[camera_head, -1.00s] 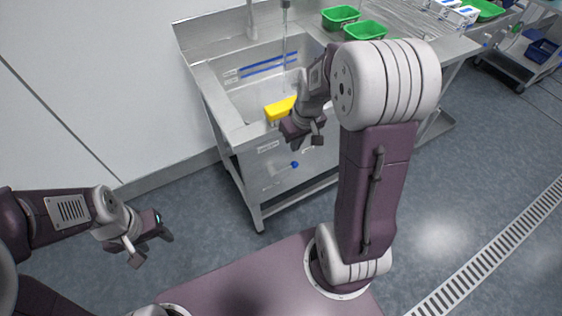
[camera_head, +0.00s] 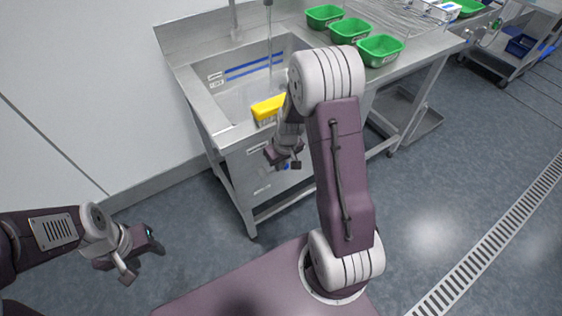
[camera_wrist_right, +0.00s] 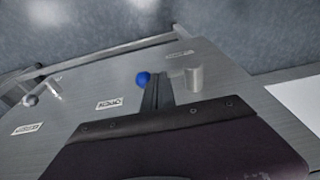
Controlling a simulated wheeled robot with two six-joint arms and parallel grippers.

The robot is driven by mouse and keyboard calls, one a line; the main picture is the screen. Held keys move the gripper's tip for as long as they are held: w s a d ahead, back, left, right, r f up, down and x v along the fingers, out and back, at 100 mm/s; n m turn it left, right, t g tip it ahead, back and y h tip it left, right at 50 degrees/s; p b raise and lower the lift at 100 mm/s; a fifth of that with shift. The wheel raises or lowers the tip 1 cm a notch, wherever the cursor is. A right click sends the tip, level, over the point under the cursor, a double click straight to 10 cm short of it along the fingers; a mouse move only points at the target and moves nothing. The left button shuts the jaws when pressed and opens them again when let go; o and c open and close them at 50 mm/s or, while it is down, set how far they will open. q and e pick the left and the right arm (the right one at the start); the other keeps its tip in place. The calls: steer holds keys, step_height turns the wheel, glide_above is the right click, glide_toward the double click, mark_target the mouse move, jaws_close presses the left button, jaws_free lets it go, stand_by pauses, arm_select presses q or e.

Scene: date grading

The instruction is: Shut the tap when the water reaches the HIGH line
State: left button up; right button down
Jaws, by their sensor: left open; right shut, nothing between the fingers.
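The steel sink (camera_head: 222,124) has a thin water stream (camera_head: 270,62) falling into it from a spout (camera_head: 268,3). Two blue lines (camera_head: 254,68) with small labels (camera_head: 216,79) mark its back wall. The water level is hard to tell. A blue knob (camera_head: 287,166) on the sink's front shows partly behind my right gripper (camera_head: 284,162). In the right wrist view the blue knob (camera_wrist_right: 143,79) is just beside the tips of my shut, empty right gripper (camera_wrist_right: 156,82); I cannot tell if they touch. My left gripper (camera_head: 142,262) is open and empty, over the floor at left.
A yellow object (camera_head: 268,107) sits at the basin's front edge. Green tubs (camera_head: 379,50) stand on the counter to the right. In the wrist view a grey cylinder (camera_wrist_right: 193,79) and labels (camera_wrist_right: 110,104) are near the knob. A trolley (camera_head: 512,58) stands far right.

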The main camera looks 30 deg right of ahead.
stand_by(0.3)
step_height(320, 180, down, 9)
steer(key=a+m+y+b, duration=0.1)
steer(key=y+b, duration=1.3)
steer(key=shift+a+m+y, duration=0.3)
steer(key=shift+y, duration=0.1)
steer(key=shift+s+a, duration=0.1)
steer(key=shift+s, duration=0.05)
stand_by(0.6)
